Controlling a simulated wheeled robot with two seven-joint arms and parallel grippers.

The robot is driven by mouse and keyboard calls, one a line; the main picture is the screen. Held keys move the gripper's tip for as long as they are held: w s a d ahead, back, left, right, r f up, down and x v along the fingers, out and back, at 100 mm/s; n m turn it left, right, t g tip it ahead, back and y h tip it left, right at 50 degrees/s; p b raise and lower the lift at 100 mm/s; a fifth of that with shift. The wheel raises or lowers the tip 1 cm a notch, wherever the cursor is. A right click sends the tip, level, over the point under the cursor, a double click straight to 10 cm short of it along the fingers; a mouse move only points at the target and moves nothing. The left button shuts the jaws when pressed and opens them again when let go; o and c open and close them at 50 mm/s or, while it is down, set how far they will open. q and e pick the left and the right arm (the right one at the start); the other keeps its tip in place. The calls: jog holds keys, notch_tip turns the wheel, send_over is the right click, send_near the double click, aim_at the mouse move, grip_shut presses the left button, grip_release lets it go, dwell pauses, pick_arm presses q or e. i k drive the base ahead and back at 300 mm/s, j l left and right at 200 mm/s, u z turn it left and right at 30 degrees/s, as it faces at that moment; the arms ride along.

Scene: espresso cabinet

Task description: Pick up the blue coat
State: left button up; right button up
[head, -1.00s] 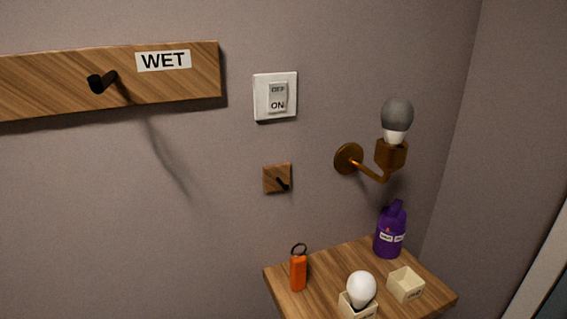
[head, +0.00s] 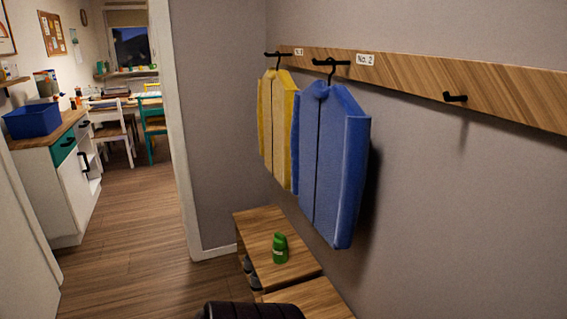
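The blue coat (head: 335,160) hangs on a black hanger from a hook on the wooden rail (head: 415,88), at the label "No. 2". It hangs beside a yellow coat (head: 278,118), which is on the hook to its left and partly behind it. Neither of my grippers shows in the head view. Nothing is seen touching the blue coat.
A wooden bench (head: 272,242) stands below the coats, with a green bottle (head: 281,248) on it and shoes underneath. A dark ribbed object (head: 250,311) is at the bottom edge. A bare hook (head: 455,97) is on the right. An open doorway leads to another room at left.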

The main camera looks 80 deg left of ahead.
aim_at(331, 132)
jog(key=u, duration=2.2)
